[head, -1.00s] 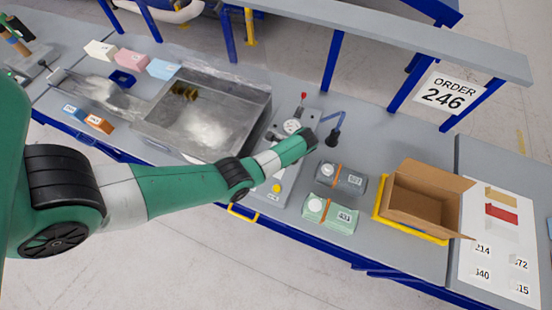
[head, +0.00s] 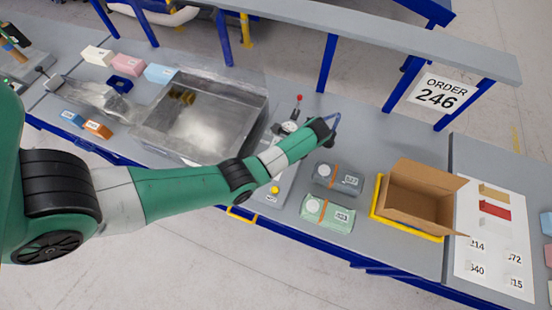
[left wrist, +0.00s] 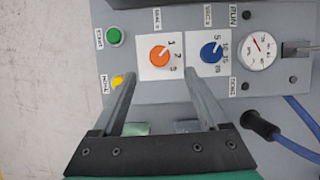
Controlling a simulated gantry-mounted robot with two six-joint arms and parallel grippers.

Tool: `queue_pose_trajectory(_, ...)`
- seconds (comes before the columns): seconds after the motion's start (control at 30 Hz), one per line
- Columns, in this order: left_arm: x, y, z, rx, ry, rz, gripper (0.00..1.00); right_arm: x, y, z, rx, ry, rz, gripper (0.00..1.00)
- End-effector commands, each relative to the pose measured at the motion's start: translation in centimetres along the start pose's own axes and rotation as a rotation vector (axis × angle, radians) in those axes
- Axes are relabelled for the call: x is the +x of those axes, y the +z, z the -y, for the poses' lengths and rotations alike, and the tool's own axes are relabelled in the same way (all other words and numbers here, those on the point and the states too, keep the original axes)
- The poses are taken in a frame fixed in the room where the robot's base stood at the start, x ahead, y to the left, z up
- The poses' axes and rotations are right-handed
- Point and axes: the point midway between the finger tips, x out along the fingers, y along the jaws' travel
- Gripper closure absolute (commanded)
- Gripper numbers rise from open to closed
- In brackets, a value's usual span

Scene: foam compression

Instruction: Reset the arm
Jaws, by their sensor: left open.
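My left arm reaches across the bench from the left in the head view, with its wrist (head: 318,132) above the control panel (head: 281,188). Its fingers are hidden in that view. In the left wrist view my left gripper (left wrist: 159,75) is open and empty, its two fingers wide apart over the panel. One fingertip is near the yellow HOME button (left wrist: 118,82), and the other is below the blue dial (left wrist: 211,52). The orange dial (left wrist: 159,56) shows between and beyond the fingers. A green START button (left wrist: 114,36) and a gauge (left wrist: 258,51) flank the dials.
A metal basin (head: 260,107) stands left of the panel. Grey (head: 337,180) and green (head: 327,213) strapped packs lie to its right, then an open cardboard box (head: 424,205). A black nozzle on a blue hose (left wrist: 260,124) is close to the gripper. A shelf runs along the back.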

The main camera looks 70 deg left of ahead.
Motion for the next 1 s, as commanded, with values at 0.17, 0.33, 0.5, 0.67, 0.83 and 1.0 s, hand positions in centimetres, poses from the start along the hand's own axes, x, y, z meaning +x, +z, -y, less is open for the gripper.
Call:
queue_pose_trajectory(0.17, -2.9, 0.0, 0.0, 0.0, -0.001, 0.0, 0.23, 0.2, -0.1, 0.0, 0.0, 0.0, 0.0, 0.46)
queue_pose_trajectory(0.33, -3.4, 0.0, -0.1, 0.0, 0.001, 0.001, 0.23, 0.2, -0.1, 0.0, 0.0, 0.0, 0.0, 0.46)
queue_pose_trajectory(0.5, -3.4, 0.0, 0.0, 0.0, 0.001, 0.001, 0.23, 0.2, -0.1, 0.0, 0.0, 0.0, 0.0, 0.46)
queue_pose_trajectory(0.67, -3.4, 0.0, 0.0, -0.001, 0.001, 0.001, 0.23, 0.2, -0.1, 0.0, 0.0, 0.0, 0.0, 0.46)
queue_pose_trajectory(0.83, -3.5, 0.0, -0.1, 0.002, 0.0, 0.0, 0.23, 0.3, -0.3, 0.0, 0.0, 0.0, 0.0, 0.46)
queue_pose_trajectory(1.0, -9.0, -1.4, 0.7, 0.028, -0.084, -0.041, 0.23, 1.9, -1.8, 0.0, 0.0, 0.0, 0.0, 0.46)
